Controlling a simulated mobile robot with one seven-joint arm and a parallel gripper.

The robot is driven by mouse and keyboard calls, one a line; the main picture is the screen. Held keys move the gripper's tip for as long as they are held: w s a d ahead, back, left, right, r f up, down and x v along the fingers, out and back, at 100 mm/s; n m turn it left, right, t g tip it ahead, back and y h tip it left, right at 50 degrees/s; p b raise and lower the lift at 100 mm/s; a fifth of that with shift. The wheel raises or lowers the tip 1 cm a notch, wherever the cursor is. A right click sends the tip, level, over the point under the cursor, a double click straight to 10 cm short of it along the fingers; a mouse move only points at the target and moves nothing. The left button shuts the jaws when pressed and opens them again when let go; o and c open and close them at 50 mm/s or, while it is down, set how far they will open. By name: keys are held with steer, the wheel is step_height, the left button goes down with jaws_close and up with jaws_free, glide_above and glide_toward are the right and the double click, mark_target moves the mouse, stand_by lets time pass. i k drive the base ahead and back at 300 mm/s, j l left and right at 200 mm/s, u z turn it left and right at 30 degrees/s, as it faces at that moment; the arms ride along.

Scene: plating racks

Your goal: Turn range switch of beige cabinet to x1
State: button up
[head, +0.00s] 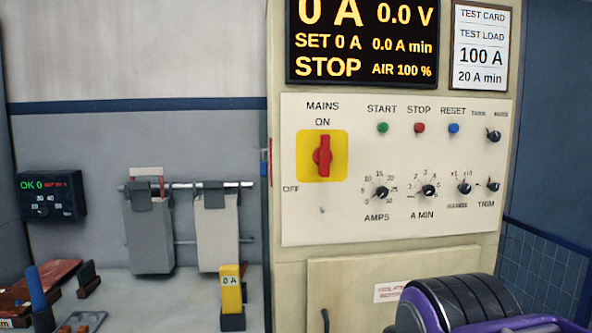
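The beige cabinet (290,260) stands at the centre right of the head view, with a pale control panel (400,225) on its front. The range switch (465,187) is a small black knob on the right part of the panel, with "x1" and another mark above it and a blurred label below. Its pointer is too small to read surely. Nothing covers the knob.
Close to the range switch are the A MIN knob (428,190) on its left and the TRIM knob (493,186) on its right. The red mains switch (323,156) on its yellow plate points to ON. The display (362,40) reads STOP. A blue mesh (540,265) stands at right.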

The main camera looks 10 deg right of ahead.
mark_target(464, 187)
steer(key=k+z, duration=0.1)
steer(key=z, duration=0.9)
